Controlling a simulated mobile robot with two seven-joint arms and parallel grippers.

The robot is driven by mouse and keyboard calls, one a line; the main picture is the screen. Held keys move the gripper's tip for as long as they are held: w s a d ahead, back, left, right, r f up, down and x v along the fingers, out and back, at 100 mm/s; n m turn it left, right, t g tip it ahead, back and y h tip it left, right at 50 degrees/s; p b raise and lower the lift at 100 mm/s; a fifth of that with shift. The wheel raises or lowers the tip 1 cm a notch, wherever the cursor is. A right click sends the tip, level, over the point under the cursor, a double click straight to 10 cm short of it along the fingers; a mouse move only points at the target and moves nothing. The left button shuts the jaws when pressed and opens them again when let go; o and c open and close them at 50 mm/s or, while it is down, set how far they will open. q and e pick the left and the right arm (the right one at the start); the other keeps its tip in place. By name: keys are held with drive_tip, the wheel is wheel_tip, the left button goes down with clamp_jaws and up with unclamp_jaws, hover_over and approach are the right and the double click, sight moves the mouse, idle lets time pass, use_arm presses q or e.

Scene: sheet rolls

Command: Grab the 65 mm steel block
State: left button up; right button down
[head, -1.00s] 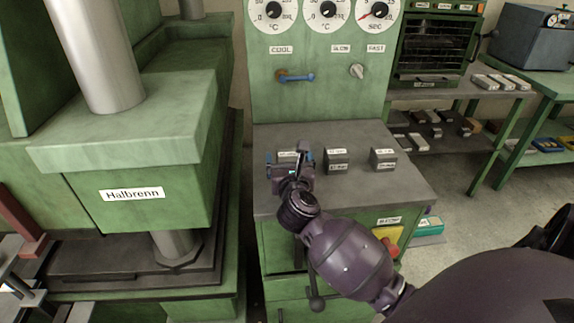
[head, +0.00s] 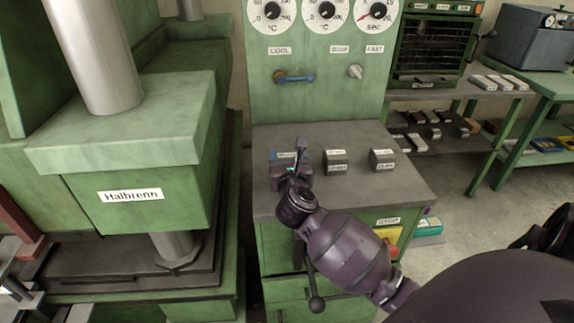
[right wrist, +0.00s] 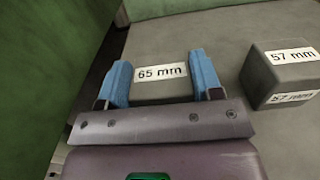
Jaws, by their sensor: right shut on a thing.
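The 65 mm steel block (right wrist: 160,88) is a grey block with a white label reading "65 mm" on top. It sits on the grey top of the green console, and in the head view it is largely hidden behind my right gripper (head: 290,170). In the right wrist view the two blue fingers of my right gripper (right wrist: 162,85) stand on either side of the block and are shut on it. My left gripper is not in view.
A 57 mm block (right wrist: 280,72) stands to the right of the held block; it also shows in the head view (head: 335,161). Another labelled block (head: 382,159) stands further right. The green press (head: 130,150) rises close on the left.

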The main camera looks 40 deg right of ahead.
drive_tip(key=shift+r, duration=0.2)
